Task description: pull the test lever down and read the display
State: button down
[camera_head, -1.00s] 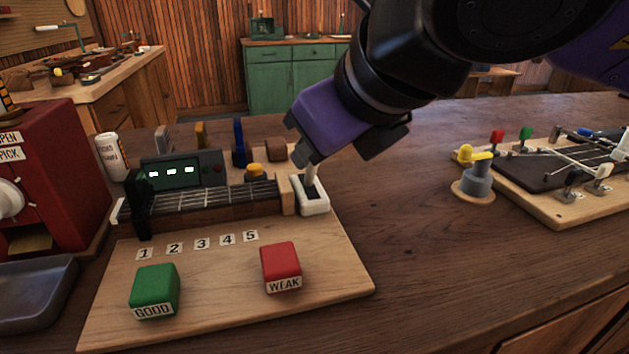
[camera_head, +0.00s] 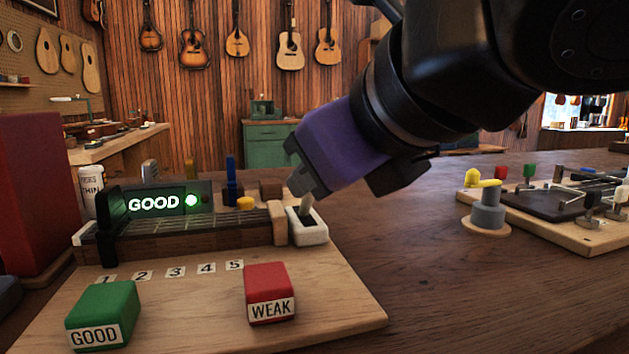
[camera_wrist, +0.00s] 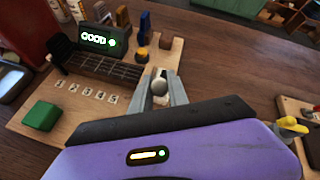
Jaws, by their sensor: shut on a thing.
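The display (camera_head: 160,202) at the back of the wooden test board (camera_head: 215,322) reads "GOOD" in bright letters, with a green light lit beside it. It also reads "GOOD" in the wrist view (camera_wrist: 95,39). The test lever (camera_head: 307,214) stands in a white-rimmed slot at the right end of the fretted neck. The fingers hide much of the lever.
A green GOOD block (camera_head: 102,312) and a red WEAK block (camera_head: 269,290) sit at the board's front, before number labels 1 to 5. A red box (camera_head: 30,190) stands left. A grey post with a yellow handle (camera_head: 487,208) stands right, with bare table between.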

jog(key=shift+s, duration=0.1)
jog(key=c, duration=1.3)
grip_release()
jog(key=p+v, duration=0.1)
jog(key=v, duration=0.6)
jog(key=shift+s+d+r+p, duration=0.15)
jog(key=shift+s+r+p, duration=0.05)
jog(key=shift+s+p, duration=0.1)
